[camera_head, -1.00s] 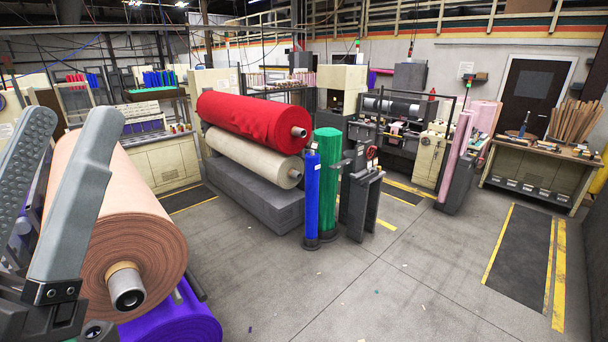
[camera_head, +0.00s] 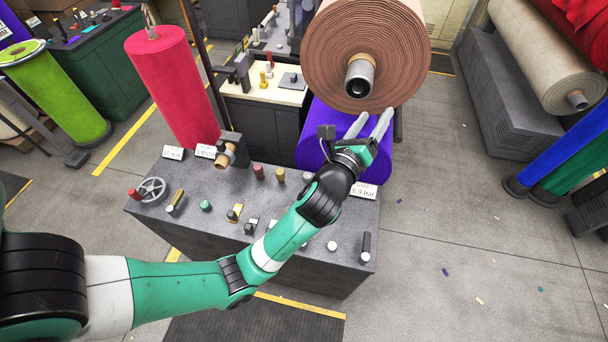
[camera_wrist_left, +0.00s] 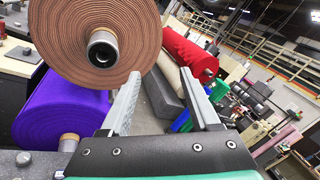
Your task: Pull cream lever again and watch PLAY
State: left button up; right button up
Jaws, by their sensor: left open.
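My left gripper (camera_head: 371,124) is open and empty above the back right of the grey control console (camera_head: 300,262), in front of the brown felt roll (camera_head: 365,40) and purple roll (camera_head: 318,145). In the left wrist view its fingers (camera_wrist_left: 160,84) stand apart with nothing between them. The console carries several small controls, among them a pale round knob (camera_head: 331,246), a black-handled lever (camera_head: 366,246) and a brass-coloured lever (camera_head: 176,199). I cannot tell which is the cream lever. My left arm covers part of the console. No PLAY label is readable.
A handwheel (camera_head: 152,190), red handle (camera_head: 134,194) and tan-ended block (camera_head: 228,155) stand on the console's left side. A red roll (camera_head: 172,85) stands upright behind it. Open floor (camera_head: 450,230) lies to the right, with small scraps.

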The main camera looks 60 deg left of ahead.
pick_arm(q)
jog(key=s+a+f+m+g+b, duration=0.1)
jog(key=s+f+b, duration=0.4)
jog(key=f, duration=1)
jog(key=s+a+f+m+g+b, duration=0.1)
jog(key=s+a+f+g+b, duration=0.3)
jog(key=f, duration=1.2)
jog(key=s+a+f+m+g+b, duration=0.1)
jog(key=s+f+b, duration=0.5)
jog(key=f, duration=0.9)
jog(key=shift+s+a+f+m+g, duration=0.15)
jog(key=shift+a+f+g, duration=0.05)
jog(key=shift+a+g, duration=0.25)
jog(key=shift+s+a+f+m+g, duration=0.15)
jog(key=shift+a+g, duration=0.2)
jog(key=shift+a, duration=0.1)
jog(key=shift+w+a+r, duration=0.1)
jog(key=shift+w+r, duration=0.1)
jog(key=shift+r, duration=0.05)
jog(key=shift+y, duration=0.3)
jog(key=b+x, duration=0.4)
jog(key=x, duration=0.6)
jog(key=shift+w+f, duration=0.1)
jog(key=shift+f, duration=0.1)
jog(key=shift+w+a+f+b, duration=0.1)
jog(key=shift+w+a+b, duration=0.2)
jog(key=shift+w+a, duration=0.2)
pick_arm(e)
notch_tip(320, 180, down, 23)
jog(key=shift+r, duration=0.15)
